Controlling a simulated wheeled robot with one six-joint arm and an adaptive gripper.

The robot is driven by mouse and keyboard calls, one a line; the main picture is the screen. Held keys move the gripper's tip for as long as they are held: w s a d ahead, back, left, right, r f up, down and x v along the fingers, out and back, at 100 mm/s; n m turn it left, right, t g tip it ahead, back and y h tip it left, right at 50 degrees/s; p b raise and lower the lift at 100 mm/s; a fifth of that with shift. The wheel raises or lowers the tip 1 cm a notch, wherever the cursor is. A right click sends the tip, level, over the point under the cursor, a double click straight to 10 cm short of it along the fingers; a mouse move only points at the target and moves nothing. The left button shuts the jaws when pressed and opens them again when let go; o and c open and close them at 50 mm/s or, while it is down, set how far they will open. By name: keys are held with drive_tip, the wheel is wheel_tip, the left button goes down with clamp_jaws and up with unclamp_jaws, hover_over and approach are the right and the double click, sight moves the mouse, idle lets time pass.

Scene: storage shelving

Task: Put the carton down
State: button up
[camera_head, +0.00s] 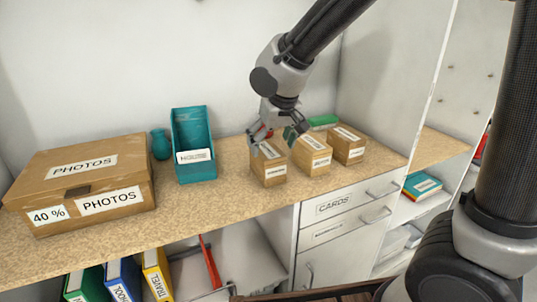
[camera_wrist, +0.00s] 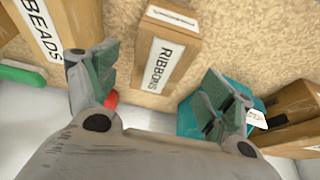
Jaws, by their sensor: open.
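A small brown carton (camera_head: 268,172) stands upright on the speckled counter, leftmost of three similar cartons. In the wrist view the carton labelled RIBBONS (camera_wrist: 167,48) lies ahead of the gap between my fingers, apparently the same one. My gripper (camera_head: 275,134) is just above and behind this carton, with its fingers spread. In the wrist view my gripper (camera_wrist: 160,92) shows a wide gap between the two finger pads, with no carton between them.
Cartons (camera_head: 311,156) and (camera_head: 347,147) stand close to the right; one reads BEADS (camera_wrist: 38,25) in the wrist view. A teal bin (camera_head: 194,170), teal vase (camera_head: 161,144) and big PHOTOS box (camera_head: 110,180) are left. A green object (camera_head: 323,122) and red object (camera_wrist: 110,98) lie behind.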

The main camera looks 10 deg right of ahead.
drive_tip(key=v, duration=0.5)
drive_tip(key=shift+r, duration=0.2)
drive_tip(key=s+d+r+m, duration=0.1)
drive_tip(key=s+d+r, duration=0.15)
drive_tip(key=d, duration=0.55)
drive_tip(key=s+d+r+m, duration=0.1)
drive_tip(key=s+d, duration=0.2)
drive_tip(key=d, duration=0.6)
drive_tip(key=s+d+m+h, duration=0.1)
drive_tip(key=s+d, duration=0.9)
drive_tip(key=s, duration=0.3)
drive_tip(key=shift+s+f+m, duration=0.3)
drive_tip(key=shift+s+f, duration=0.05)
drive_tip(key=shift+s, duration=0.05)
drive_tip(key=shift+o, duration=0.4)
